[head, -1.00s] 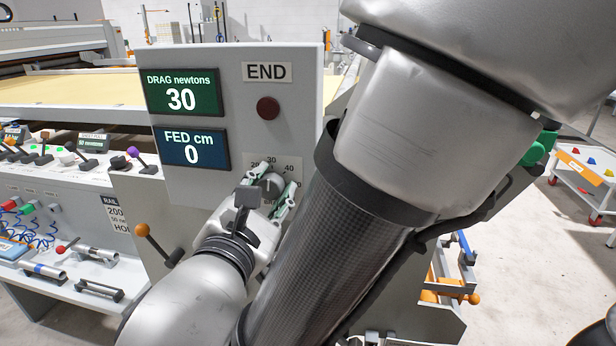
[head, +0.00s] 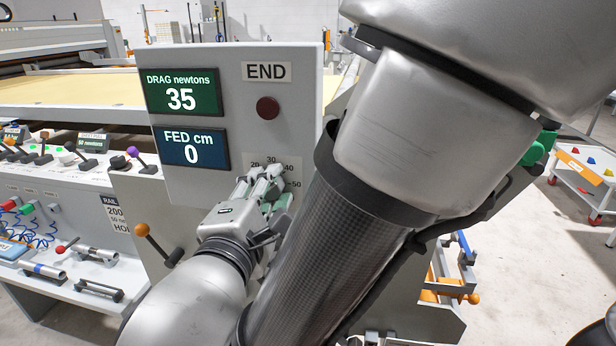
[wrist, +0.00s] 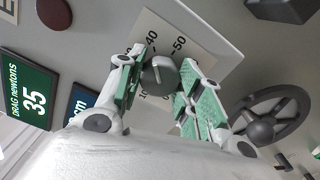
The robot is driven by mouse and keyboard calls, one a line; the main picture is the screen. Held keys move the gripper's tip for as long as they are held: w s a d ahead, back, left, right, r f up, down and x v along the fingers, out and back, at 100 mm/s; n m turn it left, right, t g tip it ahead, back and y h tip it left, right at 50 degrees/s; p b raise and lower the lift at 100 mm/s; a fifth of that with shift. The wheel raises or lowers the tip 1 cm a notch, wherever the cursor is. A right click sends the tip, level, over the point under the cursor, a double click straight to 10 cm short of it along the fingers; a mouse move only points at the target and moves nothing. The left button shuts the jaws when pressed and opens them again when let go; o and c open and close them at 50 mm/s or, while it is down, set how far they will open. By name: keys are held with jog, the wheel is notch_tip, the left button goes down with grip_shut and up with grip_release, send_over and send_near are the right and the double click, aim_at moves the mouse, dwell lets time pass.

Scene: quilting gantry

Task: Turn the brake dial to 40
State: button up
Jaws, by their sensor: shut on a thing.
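The brake dial is a dark grey knob (wrist: 158,76) with a pale pointer line, on a white scale plate (wrist: 205,38) with printed numbers including 40 and 50. My gripper (head: 264,184) is shut on the knob, with one green-padded finger on each side of it in the wrist view. In the head view the fingers hide most of the knob. The green DRAG newtons display (head: 182,92) reads 35. It also reads 35 in the wrist view (wrist: 32,98). The pointer's exact mark on the scale is hard to read.
Above the dial are a dark red button (head: 268,108) and an END label (head: 267,72). A blue FED cm display (head: 193,148) reads 0. An orange-knobbed lever (head: 143,231) stands left of my wrist. A spoked handwheel (wrist: 265,120) is close to the fingers.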

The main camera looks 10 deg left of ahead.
dwell(0.5)
jog(key=o, duration=1)
jog(key=shift+o, duration=0.2)
jog(key=s, duration=0.7)
jog(key=shift+s, duration=0.25)
jog(key=shift+s, duration=0.1)
